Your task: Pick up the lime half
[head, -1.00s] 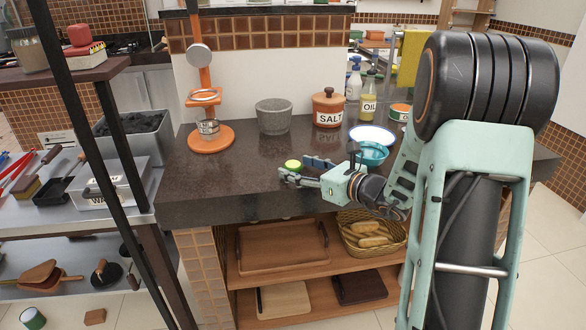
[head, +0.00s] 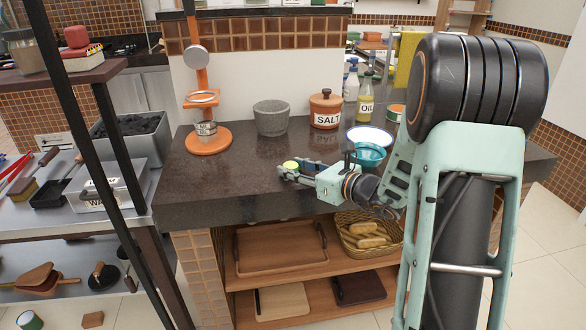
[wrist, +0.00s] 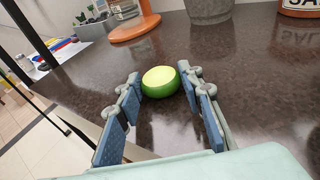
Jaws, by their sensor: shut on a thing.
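The lime half (head: 291,165) is bright green with its pale yellow-green cut face up. It is near the front edge of the dark countertop (head: 230,178). My gripper (head: 298,170) reaches in from the right, low over the counter. In the wrist view the lime half (wrist: 160,82) sits between the tips of my two blue-padded fingers, and the gripper (wrist: 161,88) is shut on it. I cannot tell whether the lime half is clear of the counter.
A teal bowl (head: 368,155) and a white-and-blue plate (head: 371,135) stand right of the gripper. Behind are a grey mortar (head: 271,118), a salt pot (head: 326,108) and an oil bottle (head: 365,100). An orange juicer stand (head: 208,141) is at left. The counter's left front is clear.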

